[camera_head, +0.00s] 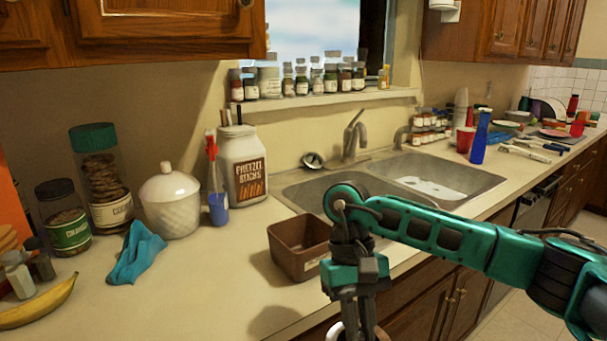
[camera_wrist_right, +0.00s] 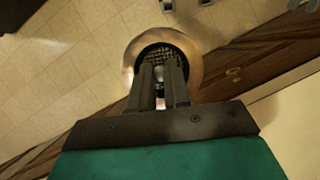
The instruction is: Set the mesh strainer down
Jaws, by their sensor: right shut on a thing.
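The mesh strainer (camera_wrist_right: 190,50) shows in the right wrist view as a round bowl with a wide copper-coloured rim and dark mesh inside. My right gripper (camera_wrist_right: 163,72) is shut on it, and the fingers cover part of the mesh and the near rim. In the head view my right gripper (camera_head: 358,310) points down at the counter's front edge, and only a bit of the strainer's rim (camera_head: 335,331) shows at the bottom. The wrist view has floor tiles and wooden cabinet fronts behind the strainer. My left gripper is in neither view.
A brown square bin (camera_head: 290,250) stands on the counter just left of my right arm, near the double sink (camera_head: 345,190). A blue cloth (camera_head: 135,255), white lidded jar (camera_head: 170,205) and banana (camera_head: 40,303) lie further left. The counter front between banana and bin is clear.

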